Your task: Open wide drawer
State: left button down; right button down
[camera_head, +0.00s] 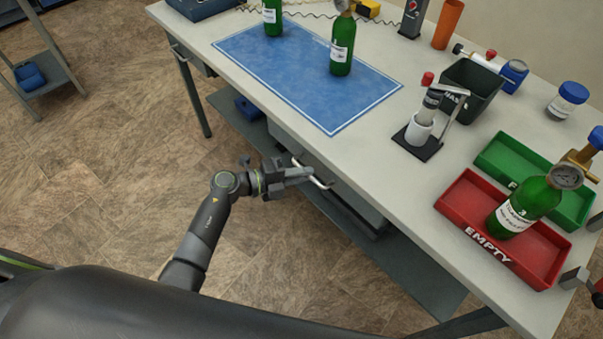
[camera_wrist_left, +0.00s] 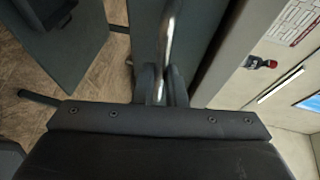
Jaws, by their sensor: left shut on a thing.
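The wide drawer (camera_head: 350,195) is a grey front under the near edge of the workbench. Its metal bar handle (camera_head: 323,183) sticks out toward me. My left gripper (camera_head: 305,174) is at the handle, with its jaws shut around the bar. In the left wrist view the bright handle bar (camera_wrist_left: 170,35) runs between the two dark fingers of my left gripper (camera_wrist_left: 163,85), beside the grey-green drawer front (camera_wrist_left: 200,45). I cannot tell from these views whether the drawer stands out from the bench.
On the bench (camera_head: 385,160) are a blue mat (camera_head: 290,65) with green bottles, a black stand (camera_head: 420,148), a green tray (camera_head: 500,155) and a red tray (camera_head: 460,205) with a green bottle. A lower shelf (camera_head: 400,270) lies below.

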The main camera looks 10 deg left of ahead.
pick_arm(q)
jog(key=shift+s+a, duration=0.1)
jog(key=s+a+p, duration=0.1)
jog(key=s+a, duration=0.6)
jog(key=s, duration=0.3)
jog(key=s+a+p, duration=0.2)
jog(key=s+a, duration=0.6)
jog(key=s, duration=0.3)
jog(key=shift+s+a, duration=0.2)
jog(key=shift+a, duration=0.05)
jog(key=c, duration=1.5)
grip_release()
jog(key=shift+a, duration=0.1)
